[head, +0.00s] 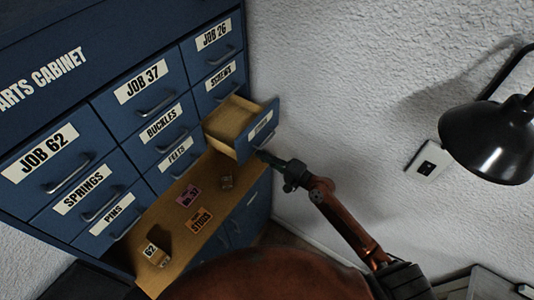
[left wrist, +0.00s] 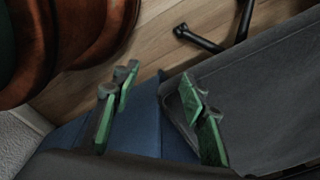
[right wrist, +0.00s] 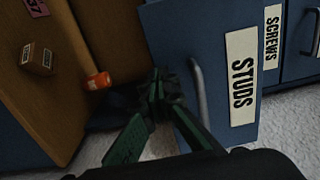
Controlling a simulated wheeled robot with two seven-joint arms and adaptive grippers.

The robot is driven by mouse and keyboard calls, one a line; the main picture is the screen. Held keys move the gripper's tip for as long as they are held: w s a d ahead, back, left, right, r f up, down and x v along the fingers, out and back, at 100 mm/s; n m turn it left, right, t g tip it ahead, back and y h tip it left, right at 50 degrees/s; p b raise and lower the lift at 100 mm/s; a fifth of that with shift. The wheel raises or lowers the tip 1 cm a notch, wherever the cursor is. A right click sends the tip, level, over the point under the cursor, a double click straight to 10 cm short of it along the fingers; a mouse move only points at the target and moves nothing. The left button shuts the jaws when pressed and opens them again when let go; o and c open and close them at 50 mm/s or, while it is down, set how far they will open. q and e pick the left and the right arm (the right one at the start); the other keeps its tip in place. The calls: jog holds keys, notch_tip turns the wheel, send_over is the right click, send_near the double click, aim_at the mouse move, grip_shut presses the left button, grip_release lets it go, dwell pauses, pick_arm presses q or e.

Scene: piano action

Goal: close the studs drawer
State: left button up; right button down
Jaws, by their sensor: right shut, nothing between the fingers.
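The studs drawer (head: 258,134) is pulled out of the blue parts cabinet at its lower right, with its wooden inside showing. Its front, with the white STUDS label (right wrist: 241,78) and a grey handle (right wrist: 200,92), fills the middle of the right wrist view. My right gripper (head: 264,156) is shut and empty at the lower edge of that front. In the right wrist view its fingertips (right wrist: 163,82) are beside the handle; I cannot tell if they touch the drawer. My left gripper (left wrist: 158,90) is open and empty, away from the drawer, and shows only in the left wrist view.
The other drawers look shut. A black lamp (head: 490,140) stands at right.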

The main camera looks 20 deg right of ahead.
pick_arm(q)
jog(key=shift+r, duration=0.15)
pick_arm(e)
jog(key=shift+w+a, duration=0.2)
jog(key=shift+w, duration=0.05)
pick_arm(q)
jog(key=shift+s, duration=0.15)
pick_arm(e)
jog(key=shift+d, duration=0.1)
